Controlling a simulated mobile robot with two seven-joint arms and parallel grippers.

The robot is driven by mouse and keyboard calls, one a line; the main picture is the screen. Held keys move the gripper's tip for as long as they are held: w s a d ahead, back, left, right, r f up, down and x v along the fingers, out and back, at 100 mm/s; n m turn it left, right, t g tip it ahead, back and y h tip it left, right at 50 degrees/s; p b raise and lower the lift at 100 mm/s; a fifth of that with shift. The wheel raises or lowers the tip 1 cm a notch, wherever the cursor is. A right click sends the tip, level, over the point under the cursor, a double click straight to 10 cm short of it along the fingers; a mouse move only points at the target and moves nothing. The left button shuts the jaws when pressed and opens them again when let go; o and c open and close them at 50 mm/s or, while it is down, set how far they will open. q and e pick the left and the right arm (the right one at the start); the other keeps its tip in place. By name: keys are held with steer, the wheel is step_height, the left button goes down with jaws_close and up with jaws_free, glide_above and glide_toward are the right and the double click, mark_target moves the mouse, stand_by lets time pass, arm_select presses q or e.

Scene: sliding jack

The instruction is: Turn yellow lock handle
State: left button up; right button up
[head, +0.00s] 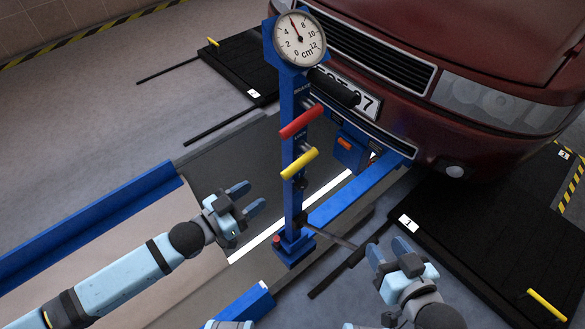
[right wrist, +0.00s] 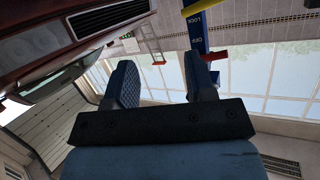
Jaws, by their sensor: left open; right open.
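The yellow lock handle (head: 299,163) sticks out from the blue column (head: 290,200) of the jack in the head view, tilted up to the right. A red handle (head: 300,122) sits just above it.
A round gauge (head: 299,39) tops the column, with a black grip (head: 335,88) below it. A dark red car (head: 470,60) stands behind and right. Black ramps (head: 480,230) lie on the right. Blue rails (head: 90,225) border the pit on the left.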

mark_target(283, 176)
arm_select(q)
steer(key=b+x, duration=0.2)
steer(key=x, duration=0.9)
steer(key=shift+w+d+f, duration=0.1)
steer(key=shift+w+d, duration=0.45)
arm_select(e)
steer(key=shift+w+a+r+t+y, duration=0.25)
steer(key=shift+a+r+t, duration=0.2)
steer(key=shift+r, duration=0.4)
steer(key=shift+w+a+r+t+y, duration=0.2)
steer(key=shift+a+r+t+y, duration=0.15)
steer(key=shift+r, duration=0.5)
steer(key=shift+w+a+r+t+y, duration=0.3)
steer(key=shift+r+t, duration=0.2)
steer(key=shift+r, duration=0.35)
arm_select(q)
steer(key=shift+b, duration=0.3)
jaws_close()
arm_select(e)
steer(key=shift+s+f, duration=0.15)
